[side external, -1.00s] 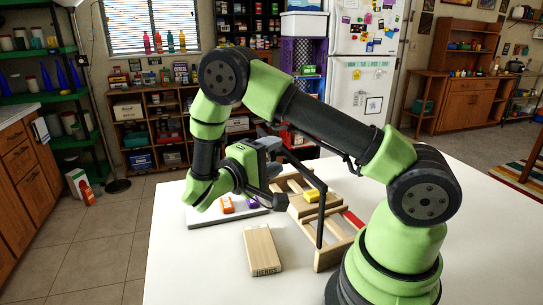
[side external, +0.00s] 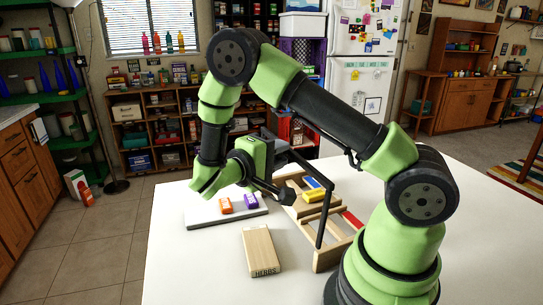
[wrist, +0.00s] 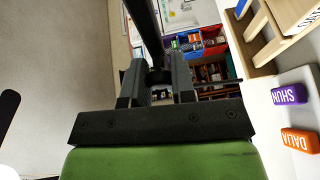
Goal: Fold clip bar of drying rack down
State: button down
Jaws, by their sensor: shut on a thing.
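The wooden drying rack (side external: 328,258) lies on the white table, with a black post standing at its near part. The black clip bar (side external: 306,164) runs from the post's top up and away to the left, raised above the rack. My gripper (side external: 277,148) is at the bar's raised far part, partly hidden behind my wrist in the side view. In the wrist view my gripper (wrist: 156,76) is shut with its two dark fingers on either side of the black clip bar (wrist: 143,25).
A wooden block marked HERBS (side external: 262,250) lies in front of the rack. An orange block (side external: 225,205) and a purple block (side external: 250,201) sit on a pale board (side external: 203,216). Yellow (side external: 314,196) and blue (side external: 312,183) pieces are in the rack. The right tabletop is clear.

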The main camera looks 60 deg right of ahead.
jog(key=s+d+f+y, duration=0.1)
jog(key=s+d+f, duration=0.1)
jog(key=s+d, duration=0.1)
jog(key=s+d+f+m+t+y, duration=0.1)
jog(key=s+d+f, duration=0.1)
jog(key=s+d, duration=0.1)
jog(key=s+d+f+y, duration=0.2)
jog(key=s+d, duration=0.1)
jog(key=d, duration=0.2)
jog(key=shift+f+t, duration=0.15)
jog(key=shift+t, duration=0.25)
jog(key=shift+s+d+f, duration=0.25)
jog(key=shift+f, duration=0.35)
jog(key=shift+s+d+f+m+t+y, duration=0.1)
jog(key=shift+d+f+m+t+y, duration=0.25)
jog(key=shift+f+y, duration=0.25)
jog(key=shift+f, duration=0.2)
jog(key=c, duration=0.9)
grip_release()
jog(key=shift+c, duration=0.2)
jog(key=v, duration=1)
